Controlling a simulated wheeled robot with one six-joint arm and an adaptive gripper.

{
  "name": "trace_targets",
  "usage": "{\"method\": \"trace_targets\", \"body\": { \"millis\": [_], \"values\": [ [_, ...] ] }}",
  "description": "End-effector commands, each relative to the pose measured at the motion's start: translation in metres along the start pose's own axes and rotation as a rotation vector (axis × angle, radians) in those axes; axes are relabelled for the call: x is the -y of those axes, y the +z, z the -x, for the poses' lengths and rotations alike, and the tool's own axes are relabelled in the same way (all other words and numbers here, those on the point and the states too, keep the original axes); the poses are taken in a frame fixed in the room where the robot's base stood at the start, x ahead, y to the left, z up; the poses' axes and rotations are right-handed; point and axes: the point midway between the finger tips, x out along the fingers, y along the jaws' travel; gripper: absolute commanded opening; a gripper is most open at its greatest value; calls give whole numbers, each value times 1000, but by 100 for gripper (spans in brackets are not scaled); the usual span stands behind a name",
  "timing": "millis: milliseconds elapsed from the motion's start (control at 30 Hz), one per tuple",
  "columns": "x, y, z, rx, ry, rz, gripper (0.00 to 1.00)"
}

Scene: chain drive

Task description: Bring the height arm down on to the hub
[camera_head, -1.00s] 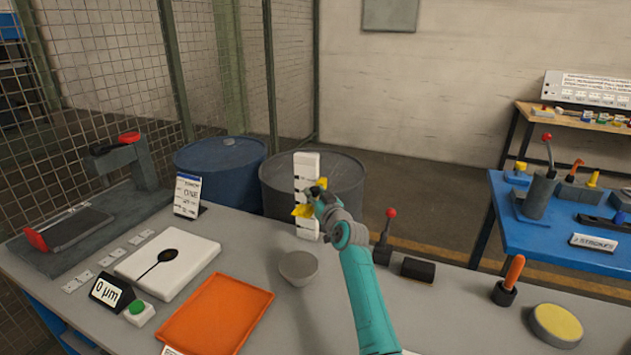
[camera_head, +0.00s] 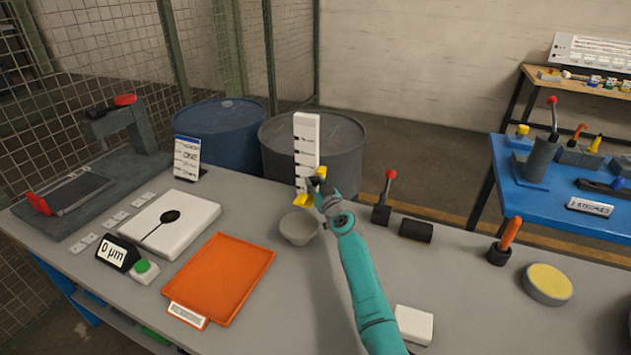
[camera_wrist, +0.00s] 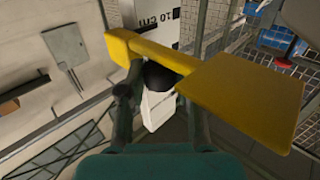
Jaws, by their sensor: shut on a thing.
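The height arm is a yellow piece with a flat plate (camera_head: 302,199), at the lower part of an upright white column with black marks (camera_head: 306,142). My gripper (camera_head: 319,186) is shut on it. In the wrist view the yellow arm (camera_wrist: 245,95) lies across my gripper (camera_wrist: 160,92), its broad plate to the right and the column behind. A grey bowl-shaped piece (camera_head: 299,230), which may be the hub, stands on the bench just below the plate. I cannot tell whether they touch. My gripper hides part of the arm.
A red-knobbed lever (camera_head: 387,195) and a black block (camera_head: 416,230) stand close right of my arm. An orange tray (camera_head: 225,280) and a white plate (camera_head: 170,222) lie left. Drums (camera_head: 335,150) stand behind the bench. Bare bench lies around the bowl-shaped piece.

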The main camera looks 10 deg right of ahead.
Motion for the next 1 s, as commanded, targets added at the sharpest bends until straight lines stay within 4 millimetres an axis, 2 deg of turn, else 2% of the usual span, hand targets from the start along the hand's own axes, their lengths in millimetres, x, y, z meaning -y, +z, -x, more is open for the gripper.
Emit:
{"method": "trace_targets", "body": {
  "millis": [267,300,367,400,767,1000],
  "values": [
    [0,0,0,0,0,0,0],
    [0,0,0,0,0,0,41],
    [0,0,0,-1,0,0,56],
    [0,0,0,-1,0,0,59],
    [0,0,3,-1,0,1,59],
    [0,0,26,-2,0,1,59]
  ]
}}
